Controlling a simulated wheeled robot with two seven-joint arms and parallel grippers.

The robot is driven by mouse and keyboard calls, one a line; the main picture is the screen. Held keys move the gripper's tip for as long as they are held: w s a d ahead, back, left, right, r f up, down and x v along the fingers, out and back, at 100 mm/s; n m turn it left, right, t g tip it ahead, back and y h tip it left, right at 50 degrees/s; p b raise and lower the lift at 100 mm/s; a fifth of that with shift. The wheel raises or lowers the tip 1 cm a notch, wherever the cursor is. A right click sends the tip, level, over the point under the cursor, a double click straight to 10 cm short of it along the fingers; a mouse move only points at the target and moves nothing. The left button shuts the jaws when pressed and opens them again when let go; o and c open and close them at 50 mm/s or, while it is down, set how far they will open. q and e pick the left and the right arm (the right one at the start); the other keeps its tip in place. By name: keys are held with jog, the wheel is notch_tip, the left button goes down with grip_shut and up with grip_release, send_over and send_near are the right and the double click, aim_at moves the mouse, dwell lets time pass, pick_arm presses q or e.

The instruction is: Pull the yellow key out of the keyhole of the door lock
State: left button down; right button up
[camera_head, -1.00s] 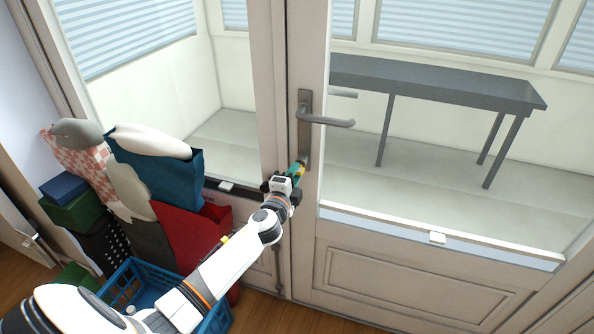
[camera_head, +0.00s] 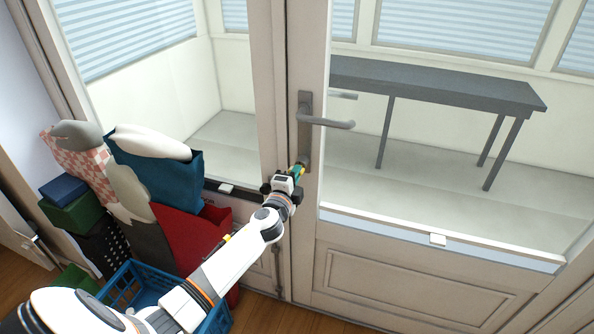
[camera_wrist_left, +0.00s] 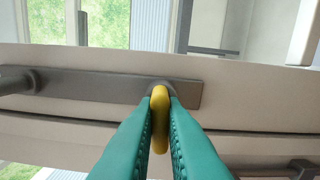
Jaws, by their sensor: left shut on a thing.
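The yellow key (camera_wrist_left: 159,122) shows in the left wrist view, between the two green fingers of my left gripper (camera_wrist_left: 160,120). Its far end meets the lower part of the grey lock plate (camera_wrist_left: 110,88), at the keyhole; the gripper hides how deep it sits. In the head view my left gripper (camera_head: 298,170) is at the bottom of the lock plate (camera_head: 304,105), below the door handle (camera_head: 330,122). It is shut on the key. My right gripper is not in view.
A blue crate (camera_head: 122,283) stands on the floor at the left, with stuffed bags (camera_head: 178,190) and boxes (camera_head: 75,212) behind it. The glass door (camera_head: 420,270) fills the right side. A grey table (camera_head: 430,84) stands beyond the glass.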

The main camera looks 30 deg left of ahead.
pick_arm(q)
jog(key=shift+s, duration=0.25)
jog(key=shift+s+d, duration=0.1)
jog(key=shift+s, duration=0.25)
dwell(0.3)
jog(key=shift+p+v, duration=0.45)
jog(key=shift+v, duration=1.85)
jog(key=s+d+r+p, duration=0.1)
jog(key=s+r+p, duration=0.2)
jog(key=s, duration=0.3)
jog(key=shift+d, duration=0.25)
